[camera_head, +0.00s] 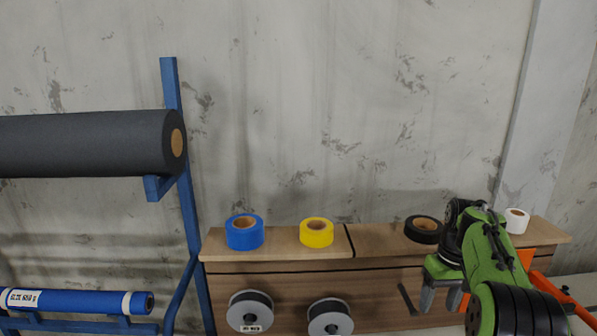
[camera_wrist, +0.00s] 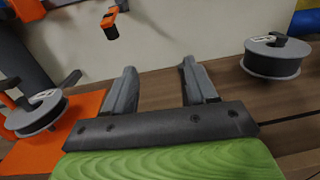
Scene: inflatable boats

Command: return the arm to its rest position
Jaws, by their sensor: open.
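My green arm reaches in from the lower right of the head view. My gripper (camera_head: 443,298) points down in front of the wooden shelf unit (camera_head: 285,266), near its right half. In the wrist view both grey fingers of my gripper (camera_wrist: 160,70) are spread wide apart with nothing between them. The arm hides part of the shelf's right end.
A blue roll (camera_head: 244,233), a yellow roll (camera_head: 316,233), a black roll (camera_head: 424,230) and a white roll (camera_head: 516,221) stand on the shelf top. A blue rack (camera_head: 189,215) stands left.

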